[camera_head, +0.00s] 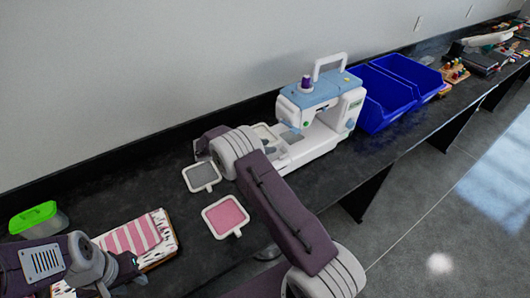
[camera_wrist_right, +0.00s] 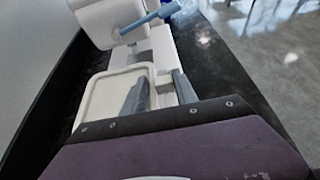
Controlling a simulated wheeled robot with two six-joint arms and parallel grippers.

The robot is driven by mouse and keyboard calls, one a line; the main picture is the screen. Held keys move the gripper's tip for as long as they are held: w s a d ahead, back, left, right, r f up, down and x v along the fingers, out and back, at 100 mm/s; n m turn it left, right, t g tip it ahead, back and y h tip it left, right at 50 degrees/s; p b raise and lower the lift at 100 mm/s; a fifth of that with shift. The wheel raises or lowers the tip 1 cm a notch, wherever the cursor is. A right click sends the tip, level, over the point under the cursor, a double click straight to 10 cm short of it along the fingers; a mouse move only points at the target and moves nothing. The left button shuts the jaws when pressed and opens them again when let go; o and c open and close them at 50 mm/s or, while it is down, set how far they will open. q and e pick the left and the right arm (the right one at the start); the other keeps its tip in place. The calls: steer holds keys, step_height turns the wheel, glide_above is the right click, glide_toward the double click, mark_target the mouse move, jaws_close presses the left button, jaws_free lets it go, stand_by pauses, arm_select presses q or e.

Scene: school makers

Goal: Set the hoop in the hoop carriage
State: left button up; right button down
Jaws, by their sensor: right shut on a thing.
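A cream-framed hoop (camera_head: 264,132) is at the left end of the white and blue sewing machine (camera_head: 318,100). It fills the left middle of the right wrist view (camera_wrist_right: 96,98). My right gripper (camera_wrist_right: 160,88) is shut on the hoop's right side, with one finger over its inside and one outside. The white machine body lies just ahead; a light-blue bar (camera_wrist_right: 146,22) shows there. I cannot clearly pick out the hoop carriage or tell whether the hoop touches it. My left gripper (camera_head: 122,274) is low at the left, empty as far as I see, its fingers unclear.
A grey hoop (camera_head: 202,176) and a pink hoop (camera_head: 226,215) lie on the dark bench. A pink striped cloth (camera_head: 135,236) and a green-lidded box (camera_head: 36,219) are at the left. Blue bins (camera_head: 385,98) stand right of the machine. The wall runs behind the bench.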

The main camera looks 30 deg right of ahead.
step_height(320, 180, down, 3)
steer(key=shift+s+r, duration=0.15)
steer(key=shift+f, duration=0.35)
steer(key=shift+f, duration=0.1)
steer(key=shift+f, duration=0.1)
steer(key=c, duration=1)
jaws_free()
steer(key=shift+o, duration=0.2)
